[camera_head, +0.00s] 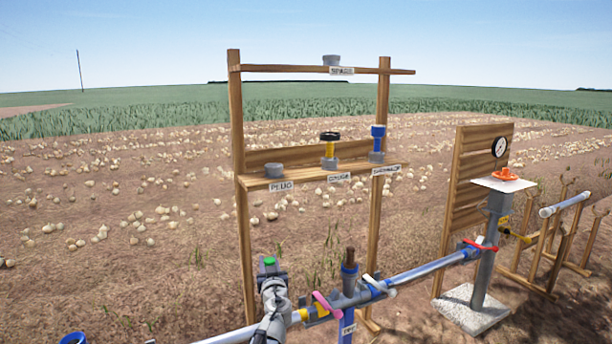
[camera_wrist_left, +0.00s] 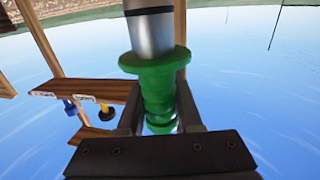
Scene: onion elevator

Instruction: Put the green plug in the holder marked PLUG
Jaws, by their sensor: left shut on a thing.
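The green plug (camera_head: 269,261) shows as a small green patch at the tip of my left gripper (camera_head: 271,270) in the head view. In the left wrist view, the ribbed, flanged green plug (camera_wrist_left: 157,75) sits between the two fingers, which are shut on it. A grey metal cylinder with a dark band (camera_wrist_left: 150,30) extends from its flange. The holder marked PLUG (camera_head: 275,170) is a grey ring on the left of the wooden shelf, and looks empty. My gripper is below it, in front of the stand. My right gripper is not in view.
Beside that holder stand a yellow gauge piece with a black wheel (camera_head: 330,150) and a blue piece (camera_head: 377,143). A grey holder marked SPARE (camera_head: 332,61) is on the top bar. The blue-grey pipe (camera_head: 425,270) runs right of my gripper, with a brown-topped upright fitting (camera_head: 350,270).

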